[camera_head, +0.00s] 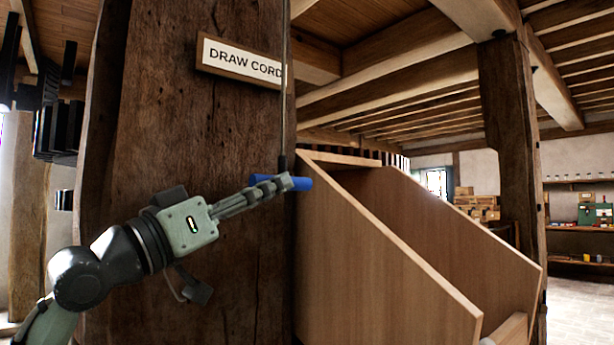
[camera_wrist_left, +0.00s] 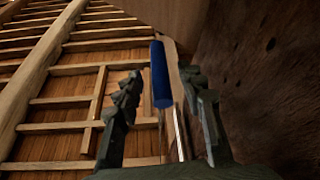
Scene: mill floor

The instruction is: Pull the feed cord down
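The feed cord (camera_head: 284,110) hangs straight down in front of a dark timber post, beside a sign reading "DRAW CORD". At its lower end is a blue crossbar handle (camera_head: 303,184), which also shows in the left wrist view (camera_wrist_left: 161,75). My left gripper (camera_head: 283,183) is at the handle; its fingers hide the middle of the bar in the head view. In the left wrist view the handle lies between the two fingers (camera_wrist_left: 163,82), with a gap visible on each side. My right gripper is not in view.
The thick timber post (camera_head: 200,130) stands close behind my left arm. A large wooden chute (camera_head: 375,260) with sloping sides is just right of the handle. Another post (camera_head: 510,120) and shelves (camera_head: 580,230) are farther back. Open floor shows at the far right.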

